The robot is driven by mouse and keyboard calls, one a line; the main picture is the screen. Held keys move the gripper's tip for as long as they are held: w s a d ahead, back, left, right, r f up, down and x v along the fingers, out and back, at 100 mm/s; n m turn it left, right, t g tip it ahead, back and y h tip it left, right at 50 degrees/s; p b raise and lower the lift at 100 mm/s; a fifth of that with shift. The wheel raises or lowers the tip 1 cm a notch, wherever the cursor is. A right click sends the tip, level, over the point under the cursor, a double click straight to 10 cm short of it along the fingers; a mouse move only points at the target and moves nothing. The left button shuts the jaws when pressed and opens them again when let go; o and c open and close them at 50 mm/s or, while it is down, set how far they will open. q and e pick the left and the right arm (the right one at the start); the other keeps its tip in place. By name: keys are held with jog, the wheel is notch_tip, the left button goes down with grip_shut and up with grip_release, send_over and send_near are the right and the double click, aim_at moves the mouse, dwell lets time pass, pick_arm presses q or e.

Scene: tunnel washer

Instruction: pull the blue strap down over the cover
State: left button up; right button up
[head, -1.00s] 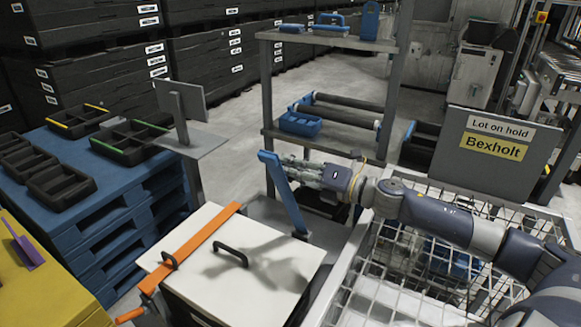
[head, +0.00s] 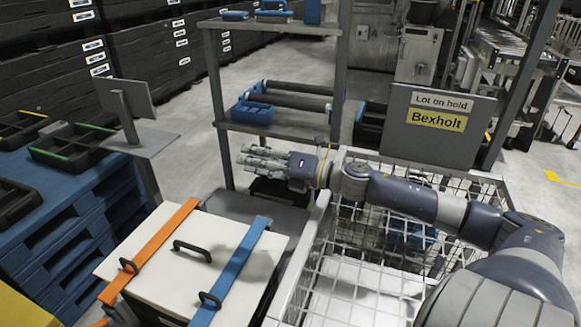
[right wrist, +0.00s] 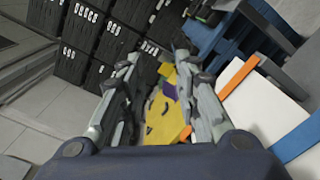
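The white cover (head: 190,262) lies on a dark box at the lower left of the head view. The blue strap (head: 236,265) lies flat across its right side, running from the far edge towards the near edge past a black loop (head: 210,299). It also shows at the right of the right wrist view (right wrist: 298,141). My right gripper (head: 246,158) is beyond the cover's far edge, above and apart from the strap. Its fingers are spread with nothing between them in the right wrist view (right wrist: 158,62). My left gripper is not in view.
An orange strap (head: 152,250) lies across the cover's left side, beside a black handle (head: 192,248). A wire cage (head: 315,262) stands close on the right under my right arm. A grey shelf rack (head: 270,128) stands behind. Blue pallets (head: 75,225) are at left.

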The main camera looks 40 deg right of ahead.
jog(key=v, duration=0.9)
jog(key=shift+s+d, duration=0.1)
dwell(0.7)
